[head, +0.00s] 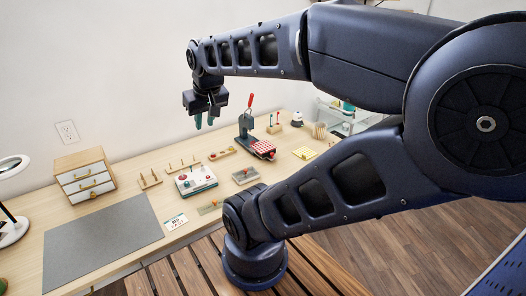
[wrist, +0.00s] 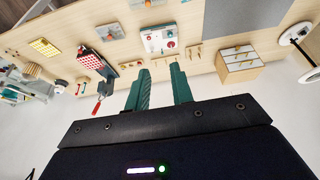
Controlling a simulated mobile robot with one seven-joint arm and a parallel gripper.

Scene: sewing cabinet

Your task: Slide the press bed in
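The press (head: 245,124) is dark green with a red lever and stands toward the back of the table. Its bed (head: 263,147), topped with red-and-white checked cloth, sticks out in front of the upright frame. In the wrist view the press bed (wrist: 89,58) is at upper left, with the red lever (wrist: 97,106) below it. My gripper (head: 204,124) is raised above the table, left of the press and apart from it. Its two teal fingers in the wrist view (wrist: 160,74) are spread with nothing between them.
A white box with knobs (head: 195,180) and peg racks stand left of the press. A drawer cabinet (head: 84,176) and grey mat (head: 100,242) are farther left. A yellow pad (head: 304,153) lies right of the bed. A small tray (head: 245,175) lies just in front.

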